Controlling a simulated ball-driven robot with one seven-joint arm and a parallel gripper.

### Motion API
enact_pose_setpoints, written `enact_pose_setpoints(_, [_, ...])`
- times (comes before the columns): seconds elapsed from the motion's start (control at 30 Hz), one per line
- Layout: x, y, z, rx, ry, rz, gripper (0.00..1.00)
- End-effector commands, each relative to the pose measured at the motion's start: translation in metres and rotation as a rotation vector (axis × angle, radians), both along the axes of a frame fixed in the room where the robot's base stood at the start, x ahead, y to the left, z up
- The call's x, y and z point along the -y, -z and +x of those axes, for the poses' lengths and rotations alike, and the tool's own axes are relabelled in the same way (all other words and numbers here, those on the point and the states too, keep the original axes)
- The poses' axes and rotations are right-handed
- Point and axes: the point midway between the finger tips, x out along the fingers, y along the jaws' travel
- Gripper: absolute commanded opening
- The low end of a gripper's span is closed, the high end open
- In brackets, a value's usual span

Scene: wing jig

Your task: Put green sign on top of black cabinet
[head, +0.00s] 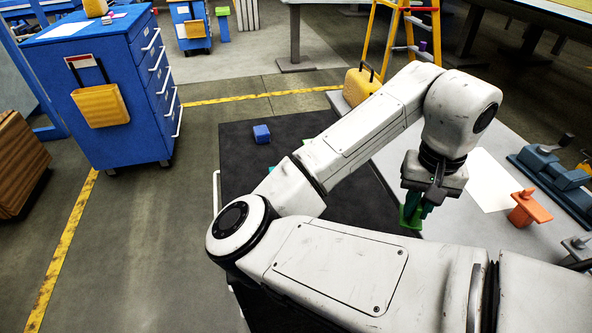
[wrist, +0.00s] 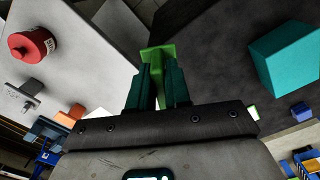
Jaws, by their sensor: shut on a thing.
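The green sign (head: 411,216) is held between the dark fingers of my gripper (head: 416,203). In the wrist view the sign (wrist: 159,58) sticks out past the fingertips of my gripper (wrist: 158,80), which are shut on it. The black cabinet (head: 240,165) has a wide dark flat top left of my gripper, partly hidden by my arm. In the wrist view the dark top (wrist: 220,60) lies to the right of the sign. The sign appears near the border between the dark top and the grey table; its height above them is unclear.
A blue block (head: 262,133) sits on the cabinet top. The grey table (head: 440,165) holds a white sheet (head: 490,180), an orange piece (head: 530,208) and a blue clamp (head: 555,175). A yellow case (head: 360,86) stands behind. The dark top's left part is mostly clear.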

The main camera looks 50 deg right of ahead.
Motion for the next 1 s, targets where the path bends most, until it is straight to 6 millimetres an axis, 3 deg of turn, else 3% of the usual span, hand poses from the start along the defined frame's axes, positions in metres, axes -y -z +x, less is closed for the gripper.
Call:
enact_pose_setpoints(0.2, [-0.004, 0.000, 0.000, 0.001, 0.192, 0.000, 0.00])
enact_pose_setpoints(0.47, [-0.002, 0.004, 0.007, -0.001, 0.274, 0.002, 0.00])
enact_pose_setpoints(0.87, [0.033, 0.042, 0.082, -0.004, 0.272, 0.002, 0.00])
enact_pose_setpoints(1.0, [0.041, 0.066, 0.101, -0.002, 0.274, 0.005, 0.00])
